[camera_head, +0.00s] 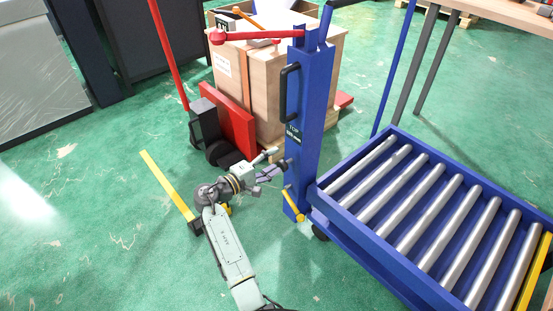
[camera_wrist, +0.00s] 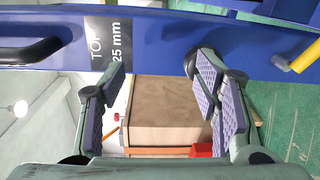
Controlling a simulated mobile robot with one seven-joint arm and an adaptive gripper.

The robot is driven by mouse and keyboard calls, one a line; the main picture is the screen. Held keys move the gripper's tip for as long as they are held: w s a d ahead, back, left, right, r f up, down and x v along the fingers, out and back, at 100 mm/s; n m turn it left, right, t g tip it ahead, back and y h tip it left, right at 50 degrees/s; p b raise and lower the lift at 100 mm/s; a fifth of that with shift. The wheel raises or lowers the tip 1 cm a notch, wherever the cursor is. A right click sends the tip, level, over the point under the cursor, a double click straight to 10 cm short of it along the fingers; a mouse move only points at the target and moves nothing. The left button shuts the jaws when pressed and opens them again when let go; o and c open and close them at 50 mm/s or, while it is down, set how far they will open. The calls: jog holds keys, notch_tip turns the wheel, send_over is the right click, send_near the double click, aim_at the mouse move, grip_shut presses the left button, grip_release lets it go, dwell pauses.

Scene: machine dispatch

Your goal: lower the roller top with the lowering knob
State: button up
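The roller top (camera_head: 318,187), a blue frame with several silver rollers, stands at the right in the head view, beside a blue column (camera_head: 313,100). In the wrist view the column (camera_wrist: 165,45) crosses the top, with the black handle (camera_wrist: 30,50) left and the yellow lever (camera_wrist: 306,57) right. My gripper (camera_head: 278,165) is close to the column below the label. I cannot clearly make out the lowering knob.
A wooden crate (camera_head: 260,75) and a red-and-black truck (camera_head: 236,128) stand behind my gripper. A yellow bar (camera_head: 166,184) is left of my arm. Dark cabinets fill the upper left. The green floor at lower left is open.

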jog(key=p+v, duration=0.1)
jog(key=v, duration=0.6)
jog(key=shift+s+f, duration=0.3)
dwell(0.9)
